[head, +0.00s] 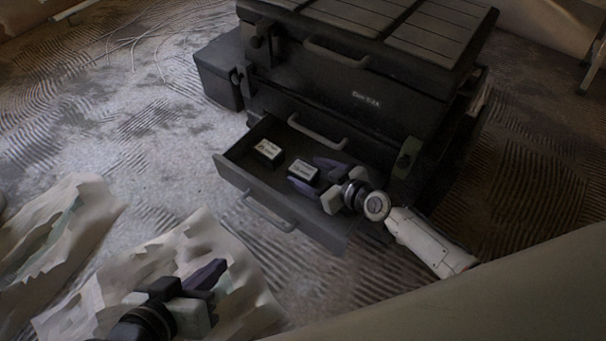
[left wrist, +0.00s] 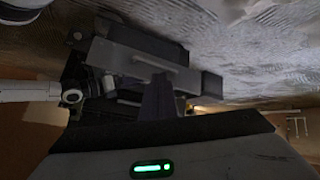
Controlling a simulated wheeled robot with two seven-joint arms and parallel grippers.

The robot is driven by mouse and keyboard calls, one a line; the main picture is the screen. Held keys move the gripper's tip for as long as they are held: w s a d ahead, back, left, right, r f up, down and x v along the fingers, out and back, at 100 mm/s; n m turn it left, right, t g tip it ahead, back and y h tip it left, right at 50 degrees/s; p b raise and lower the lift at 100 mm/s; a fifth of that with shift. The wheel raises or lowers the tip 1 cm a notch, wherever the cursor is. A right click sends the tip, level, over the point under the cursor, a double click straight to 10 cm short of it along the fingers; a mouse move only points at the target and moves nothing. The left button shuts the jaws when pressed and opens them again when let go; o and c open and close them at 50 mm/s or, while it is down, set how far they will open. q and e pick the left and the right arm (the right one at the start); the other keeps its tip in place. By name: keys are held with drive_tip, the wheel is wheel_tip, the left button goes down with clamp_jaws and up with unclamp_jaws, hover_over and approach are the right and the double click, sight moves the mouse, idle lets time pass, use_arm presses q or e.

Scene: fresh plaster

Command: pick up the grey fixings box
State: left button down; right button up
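Two small boxes with pale labelled tops and dark sides lie in the open drawer (head: 232,174) of a dark tool chest. The nearer-right box (head: 304,169) looks greyer, and I take it as the grey fixings box. The other box (head: 268,149) has a more cream top. My right gripper (head: 315,172) reaches into the drawer from the right. Its purple fingers are spread, one on each side of the greyer box; contact cannot be made out. My left gripper (head: 212,273) is shut and empty, away from the drawer at the lower left. Its fingers show in the left wrist view (left wrist: 157,98).
The dark tool chest (head: 350,95) stands behind the drawer, with a smaller dark case (head: 218,75) beside it. Crumpled pale sheets (head: 65,225) lie on the ridged floor at the left. Loose wires (head: 140,45) lie at the back left. Floor left of the drawer is clear.

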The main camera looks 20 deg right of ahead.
drive_tip(key=c, duration=1.3)
drive_tip(key=shift+r, duration=0.1)
drive_tip(key=shift+c, duration=0.2)
